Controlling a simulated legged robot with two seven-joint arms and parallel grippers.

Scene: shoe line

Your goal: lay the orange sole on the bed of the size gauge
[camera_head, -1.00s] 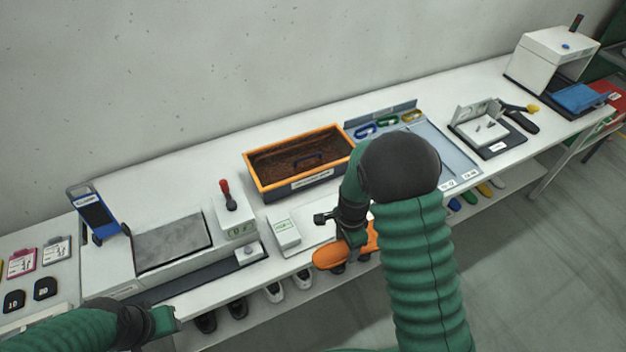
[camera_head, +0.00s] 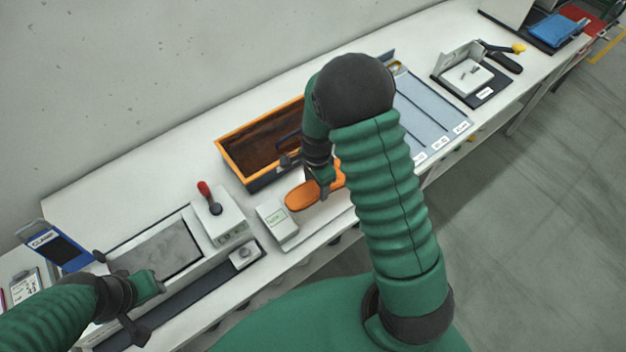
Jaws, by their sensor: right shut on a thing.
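The orange sole (camera_head: 301,197) is held flat over the bench, in front of the orange-rimmed box. My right gripper (camera_head: 325,188) is shut on it near its middle, and the wrist and arm hide part of the sole. The size gauge (camera_head: 225,222) seems to be the long white unit at the left, with a red-knobbed lever, a small display and a grey bed (camera_head: 165,252). The sole is to the right of this bed and apart from it. My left gripper (camera_head: 155,286) is at the near edge of the bed; its jaw opening is unclear.
A small white box with a green label (camera_head: 277,224) stands between the sole and the gauge. The orange-rimmed box (camera_head: 237,170) is behind. A blue clamp sign (camera_head: 55,246) stands left. A blue-grey tray (camera_head: 432,108) and a fixture (camera_head: 470,80) are right.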

